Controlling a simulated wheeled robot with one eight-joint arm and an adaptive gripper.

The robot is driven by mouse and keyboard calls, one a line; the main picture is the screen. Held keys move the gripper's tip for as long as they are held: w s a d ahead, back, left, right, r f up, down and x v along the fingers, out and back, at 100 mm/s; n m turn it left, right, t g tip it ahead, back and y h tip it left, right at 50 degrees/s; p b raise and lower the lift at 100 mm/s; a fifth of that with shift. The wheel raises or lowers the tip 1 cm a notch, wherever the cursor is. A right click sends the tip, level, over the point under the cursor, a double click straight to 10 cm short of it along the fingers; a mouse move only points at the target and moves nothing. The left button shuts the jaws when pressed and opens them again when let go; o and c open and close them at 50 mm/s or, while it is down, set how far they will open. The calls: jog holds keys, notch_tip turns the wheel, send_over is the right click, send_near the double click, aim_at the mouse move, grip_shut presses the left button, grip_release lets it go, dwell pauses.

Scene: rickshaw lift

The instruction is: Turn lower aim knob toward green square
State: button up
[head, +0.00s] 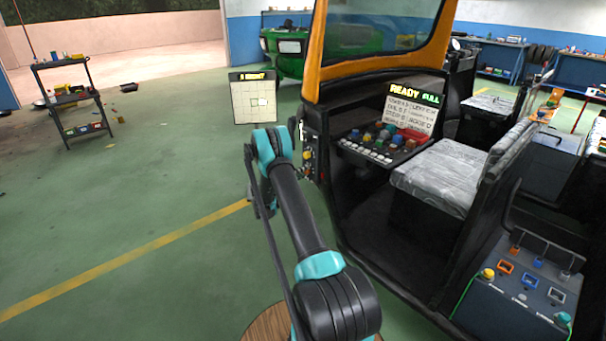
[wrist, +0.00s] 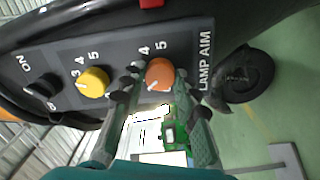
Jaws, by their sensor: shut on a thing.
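A dark lamp-aim panel (wrist: 65,58) fills the upper left of the wrist view, on the rickshaw's front side. It carries an orange knob (wrist: 160,74) and a yellow knob (wrist: 93,82), each with a white pointer line and numbers beside it. The orange one is the lower knob, as the picture is turned sideways. My gripper (wrist: 158,88) is shut on the orange knob, with a finger on either side. In the head view my arm reaches to the rickshaw's side and hides most of my gripper. A board (head: 252,98) bears a pale lit square; I cannot make out a green square.
A black switch (wrist: 43,88) sits beside the yellow knob. The rickshaw has a seat (head: 440,178) and a dashboard (head: 383,143). A control box (head: 520,290) stands at lower right.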

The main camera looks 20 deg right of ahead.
jog(key=shift+a+n, duration=0.1)
jog(key=shift+n, duration=2.2)
jog(key=o, duration=1.2)
jog(key=shift+c, duration=0.2)
jog(key=v, duration=1.2)
